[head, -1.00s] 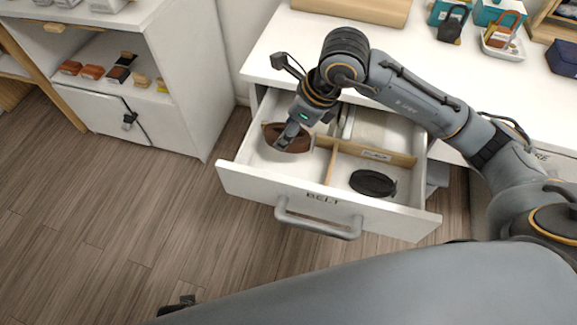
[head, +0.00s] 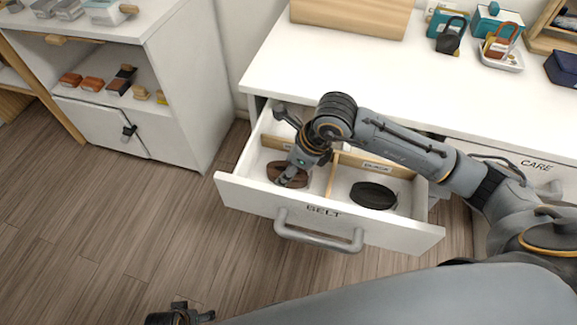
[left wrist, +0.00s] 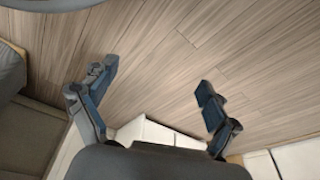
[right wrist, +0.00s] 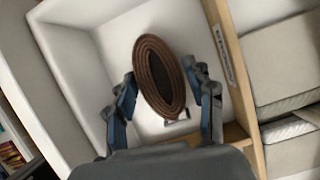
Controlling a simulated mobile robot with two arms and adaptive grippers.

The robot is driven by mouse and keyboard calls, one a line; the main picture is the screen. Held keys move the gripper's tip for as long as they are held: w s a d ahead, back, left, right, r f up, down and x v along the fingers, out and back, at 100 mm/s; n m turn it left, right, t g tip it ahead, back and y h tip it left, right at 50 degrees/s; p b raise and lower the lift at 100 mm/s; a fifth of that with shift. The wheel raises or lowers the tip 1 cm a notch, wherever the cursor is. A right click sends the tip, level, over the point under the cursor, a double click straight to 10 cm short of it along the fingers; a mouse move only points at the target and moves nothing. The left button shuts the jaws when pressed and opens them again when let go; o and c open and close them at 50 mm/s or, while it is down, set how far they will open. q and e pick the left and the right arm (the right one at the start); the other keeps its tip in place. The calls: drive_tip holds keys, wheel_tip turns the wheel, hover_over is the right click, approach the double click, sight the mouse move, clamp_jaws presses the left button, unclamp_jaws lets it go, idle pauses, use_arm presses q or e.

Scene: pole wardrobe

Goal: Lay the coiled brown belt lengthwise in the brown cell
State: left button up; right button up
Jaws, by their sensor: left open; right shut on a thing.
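The coiled brown belt (right wrist: 159,62) is an oval coil held between the fingers of my right gripper (right wrist: 164,85). In the head view, the brown belt (head: 275,170) is in my right gripper (head: 291,178) inside the front left cell of the open drawer (head: 235,187). Its long side runs roughly along the cell in the right wrist view. I cannot tell whether it touches the cell floor (right wrist: 112,45). The fingers hide part of it. My left gripper (left wrist: 155,95) is open and empty above the wood floor; it shows partly at the bottom of the head view (head: 182,314).
A coiled black belt (head: 373,195) lies in the front right cell. Wooden dividers (head: 333,175) with labels split the drawer. A white shelf unit (head: 185,100) stands at the left. The floor in front is clear.

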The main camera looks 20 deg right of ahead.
use_arm(q)
drive_tip(key=shift+w+r, duration=0.15)
drive_tip(key=shift+r, duration=0.1)
use_arm(e)
drive_tip(key=o, duration=1.4)
use_arm(q)
drive_tip(key=s+f, duration=0.1)
drive_tip(key=f+p, duration=0.1)
drive_tip(key=f, duration=0.1)
drive_tip(key=s+f, duration=0.1)
drive_tip(key=f, duration=0.1)
drive_tip(key=shift+s+a+p, duration=0.15)
drive_tip(key=shift+s+p, duration=0.15)
use_arm(e)
drive_tip(key=v, duration=1.2)
drive_tip(key=shift+s, duration=0.1)
use_arm(q)
drive_tip(key=shift+s, duration=0.1)
use_arm(e)
drive_tip(key=shift+r, duration=0.15)
